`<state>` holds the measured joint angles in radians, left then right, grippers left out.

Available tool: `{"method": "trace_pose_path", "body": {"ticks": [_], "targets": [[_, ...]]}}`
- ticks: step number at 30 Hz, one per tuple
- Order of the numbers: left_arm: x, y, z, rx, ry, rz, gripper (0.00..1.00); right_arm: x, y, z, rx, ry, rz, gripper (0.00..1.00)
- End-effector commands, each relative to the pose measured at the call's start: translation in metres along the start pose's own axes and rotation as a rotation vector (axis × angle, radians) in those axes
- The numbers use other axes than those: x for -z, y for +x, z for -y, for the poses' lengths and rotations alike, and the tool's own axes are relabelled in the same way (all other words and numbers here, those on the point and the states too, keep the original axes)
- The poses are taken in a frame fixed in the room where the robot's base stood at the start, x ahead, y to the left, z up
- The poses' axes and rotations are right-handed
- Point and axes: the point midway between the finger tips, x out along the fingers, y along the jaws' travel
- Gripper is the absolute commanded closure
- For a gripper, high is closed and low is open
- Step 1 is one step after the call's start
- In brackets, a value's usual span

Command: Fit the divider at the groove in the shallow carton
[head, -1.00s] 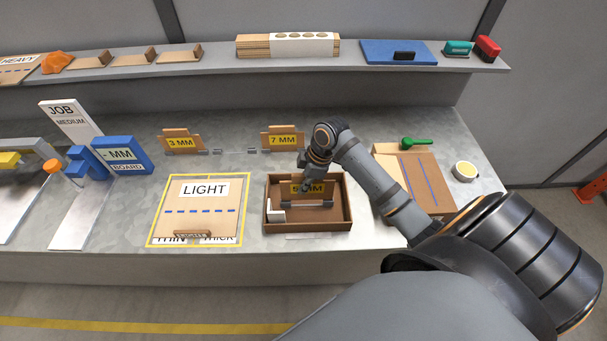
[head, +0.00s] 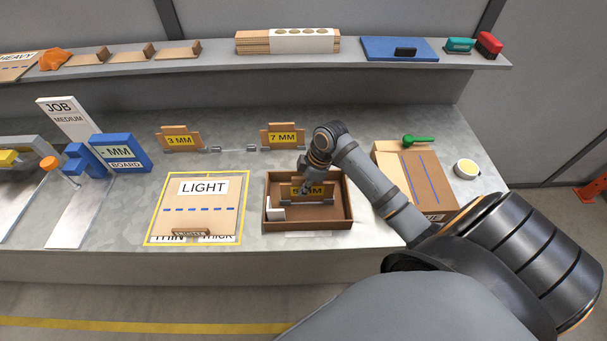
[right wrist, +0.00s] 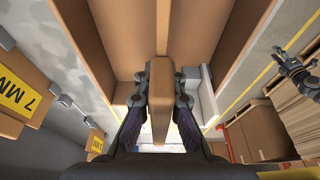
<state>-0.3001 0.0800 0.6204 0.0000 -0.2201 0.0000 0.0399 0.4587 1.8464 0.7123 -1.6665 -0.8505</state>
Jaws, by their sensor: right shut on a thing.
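The shallow carton (head: 345,222) is an open brown box at the front middle of the bench. The divider (head: 299,191), a brown board with a yellow label that seems to read 5 MM, stands upright inside the carton's outline. My right gripper (head: 312,187) is shut on its top edge from above. In the right wrist view the divider (right wrist: 161,100) is between the fingers, with the carton floor (right wrist: 205,25) beyond. I cannot tell whether its lower edge is in the groove, which is hidden. A dark gripper, seemingly my left one (right wrist: 296,72), shows at the right wrist view's edge.
A white block (head: 276,212) is in the carton's left side. A LIGHT board (head: 203,222) lies left of it. Boards marked 3 MM (head: 180,141) and 7 MM (head: 283,138) stand behind. A closed carton (head: 420,175) and a tape roll (head: 466,169) are at right.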

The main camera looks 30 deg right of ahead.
Motion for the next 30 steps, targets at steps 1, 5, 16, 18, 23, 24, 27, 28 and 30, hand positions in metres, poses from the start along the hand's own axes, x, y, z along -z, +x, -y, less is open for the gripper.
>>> {"method": "trace_pose_path", "body": {"ticks": [1,5,16,18,23,24,27,28,30], "targets": [[-0.0001,0.0013,-0.0003,0.0,0.0,0.0,0.6,-0.0005,0.002,0.0001,0.0,0.0,0.0,1.0],[-0.0002,0.0029,-0.0004,0.0,0.0,0.0,0.6,-0.0015,0.0051,0.0,0.0,0.0,0.0,1.0],[-0.0004,0.004,-0.0006,0.0,0.0,0.0,0.6,-0.0025,0.008,-0.0001,0.0,0.0,0.0,0.86],[-0.0004,0.004,-0.0006,0.0,0.0,0.0,0.6,-0.0025,0.008,-0.0001,0.0,0.0,0.0,0.76],[-0.0004,0.004,-0.0006,0.0,0.0,0.0,0.6,-0.0026,0.0079,-0.0001,0.0,0.0,0.0,0.65],[-0.0004,0.004,-0.0006,0.0,0.0,0.0,0.6,-0.0026,0.0079,-0.0001,0.0,0.0,0.0,0.65],[-0.0004,0.004,-0.0006,0.0,0.0,0.0,0.6,-0.0026,0.0079,-0.0001,0.0,0.0,0.0,0.65],[-0.0008,0.0041,-0.0003,0.0,0.0,0.0,0.6,-0.0027,0.0079,-0.0001,0.0,0.0,0.001,0.65],[-0.0017,0.0041,0.0005,0.001,0.0,0.001,0.6,-0.0028,0.0056,-0.0005,-0.001,0.0,0.001,0.65]]}}
